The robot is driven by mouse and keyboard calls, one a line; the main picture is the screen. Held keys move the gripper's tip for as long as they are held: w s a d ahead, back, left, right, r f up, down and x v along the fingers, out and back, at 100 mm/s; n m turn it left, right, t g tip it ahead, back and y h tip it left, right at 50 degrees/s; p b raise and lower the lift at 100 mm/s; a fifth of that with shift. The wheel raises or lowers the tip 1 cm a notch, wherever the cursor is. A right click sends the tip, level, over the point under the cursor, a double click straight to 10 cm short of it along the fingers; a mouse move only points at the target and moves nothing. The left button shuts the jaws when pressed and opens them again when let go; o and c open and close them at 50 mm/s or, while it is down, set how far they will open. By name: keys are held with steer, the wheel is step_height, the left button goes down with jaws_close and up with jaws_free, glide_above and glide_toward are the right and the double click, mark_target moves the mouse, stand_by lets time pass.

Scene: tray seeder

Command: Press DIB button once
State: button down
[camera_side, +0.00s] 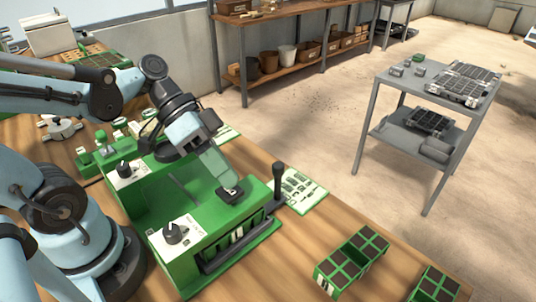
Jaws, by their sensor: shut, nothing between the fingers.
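The green tray seeder (262,200) stands on the wooden table, with two pale panels carrying dark knobs, one at the front (172,232) and one farther back (124,169). A small dark square part, perhaps the DIB button (231,194), sits on its top near the right side; no lettering is readable. My gripper (227,182) is shut and empty, slanting down to the right, with its tips just above or touching the dark part. I cannot tell whether they touch. The gripper partly covers the top of the seeder behind it.
A black-handled lever (279,180) rises at the seeder's right side. A printed card (304,190) lies beside it. Green seed trays with dark cells (352,262) sit at the front right. A grey cart (414,90) stands apart on the floor.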

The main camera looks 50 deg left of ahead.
steer(key=shift+f, duration=0.75)
stand_by(0.9)
steer(key=shift+r, duration=1.2)
steer(key=shift+r, duration=0.1)
steer(key=shift+r, duration=2.4)
steer(key=shift+a+f+y, duration=0.15)
steer(key=shift+f+y, duration=0.15)
steer(key=shift+f, duration=0.1)
steer(key=w+a+f+n+t+y, duration=0.5)
steer(key=a+n+y, duration=0.1)
steer(key=a+y, duration=0.2)
steer(key=shift+w+a+n, duration=0.25)
steer(key=shift+a+n, duration=0.05)
steer(key=shift+a, duration=0.05)
